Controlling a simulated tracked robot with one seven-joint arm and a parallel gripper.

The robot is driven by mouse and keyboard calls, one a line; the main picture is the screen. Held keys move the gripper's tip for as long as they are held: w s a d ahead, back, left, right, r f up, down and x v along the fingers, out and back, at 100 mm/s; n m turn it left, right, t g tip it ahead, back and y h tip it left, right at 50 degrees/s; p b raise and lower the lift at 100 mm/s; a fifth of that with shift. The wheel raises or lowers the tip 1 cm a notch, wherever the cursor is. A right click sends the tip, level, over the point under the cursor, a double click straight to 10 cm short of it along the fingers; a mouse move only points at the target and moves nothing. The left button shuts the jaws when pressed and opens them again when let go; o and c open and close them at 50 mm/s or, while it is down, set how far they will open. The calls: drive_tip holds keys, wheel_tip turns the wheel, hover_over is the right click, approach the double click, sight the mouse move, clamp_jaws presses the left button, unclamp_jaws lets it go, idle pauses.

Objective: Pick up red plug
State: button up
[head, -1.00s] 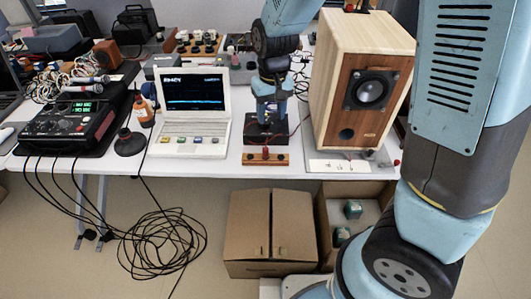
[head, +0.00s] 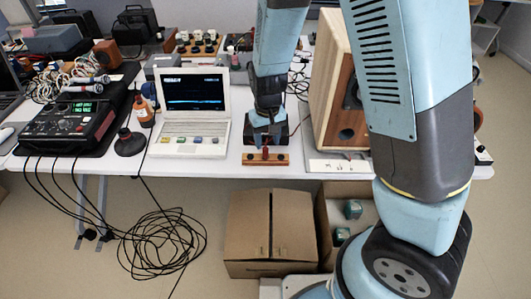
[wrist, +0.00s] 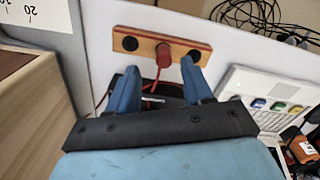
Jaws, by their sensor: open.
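The red plug (wrist: 163,55) stands in the middle of a small wooden block (wrist: 126,33), between two black round sockets. A thin red cable runs from the plug toward my gripper. My gripper (wrist: 163,78) is open, with one blue finger on each side of the plug's line; the fingertips appear just short of the plug. In the head view my gripper (head: 266,142) is right behind the block (head: 282,159) at the table's front edge, and the red plug (head: 265,153) shows small between the fingers. Nothing is held.
A wooden speaker (head: 325,80) stands right of my gripper, partly hidden by my arm. A white laptop-like device (head: 190,148) stands to the left. A cardboard box (head: 250,225) sits on the floor below. Black cables hang at the left front.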

sight(265, 148)
drive_tip(key=shift+a+f, duration=0.15)
drive_tip(key=shift+f, duration=1.15)
drive_tip(key=shift+a+f, duration=0.1)
drive_tip(key=shift+f, duration=1.15)
drive_tip(key=shift+c, duration=0.2)
clamp_jaws()
